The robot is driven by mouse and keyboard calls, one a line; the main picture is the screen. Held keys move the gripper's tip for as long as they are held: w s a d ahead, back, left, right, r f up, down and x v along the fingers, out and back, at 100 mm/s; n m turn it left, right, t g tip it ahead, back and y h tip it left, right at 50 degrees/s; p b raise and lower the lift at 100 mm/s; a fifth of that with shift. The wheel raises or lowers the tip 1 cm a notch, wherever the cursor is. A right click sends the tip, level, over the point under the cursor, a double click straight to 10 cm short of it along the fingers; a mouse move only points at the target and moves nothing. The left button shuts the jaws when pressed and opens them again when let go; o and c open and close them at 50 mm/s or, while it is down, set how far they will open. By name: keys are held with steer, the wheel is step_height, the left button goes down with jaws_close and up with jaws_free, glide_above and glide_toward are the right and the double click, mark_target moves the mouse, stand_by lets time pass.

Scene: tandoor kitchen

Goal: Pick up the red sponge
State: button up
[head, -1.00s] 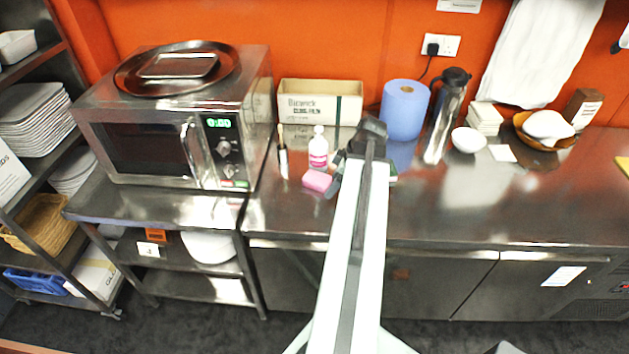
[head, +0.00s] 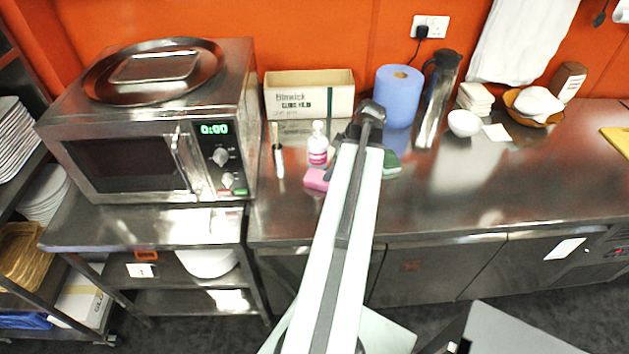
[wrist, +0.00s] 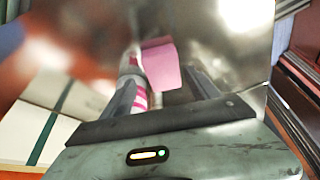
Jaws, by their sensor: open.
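A pink-red sponge (head: 316,178) lies on the steel counter, just in front of a white bottle with a pink label (head: 317,146). My arm hides the sponge's right end in the head view. My gripper (head: 334,163) is above the counter at the sponge's right, partly hidden by my own arm. In the wrist view the sponge (wrist: 161,65) shows ahead, between the two spread fingers of my gripper (wrist: 162,88). The gripper is open and holds nothing. The striped bottle (wrist: 138,88) is close by the left finger.
A green sponge (head: 391,163) lies right of my arm. A brush (head: 278,152) stands left of the bottle, near the microwave (head: 150,125). A cardboard box (head: 309,95), blue paper roll (head: 398,96) and steel flask (head: 435,98) stand behind. The counter's right front is clear.

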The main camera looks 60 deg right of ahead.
mark_target(319, 180)
steer(key=shift+b+x, duration=0.45)
steer(key=shift+x, duration=0.65)
steer(key=b+x, duration=0.4)
steer(key=x, duration=0.1)
steer(key=shift+w+a, duration=0.2)
steer(key=shift+w, duration=0.1)
steer(key=shift+r, duration=0.3)
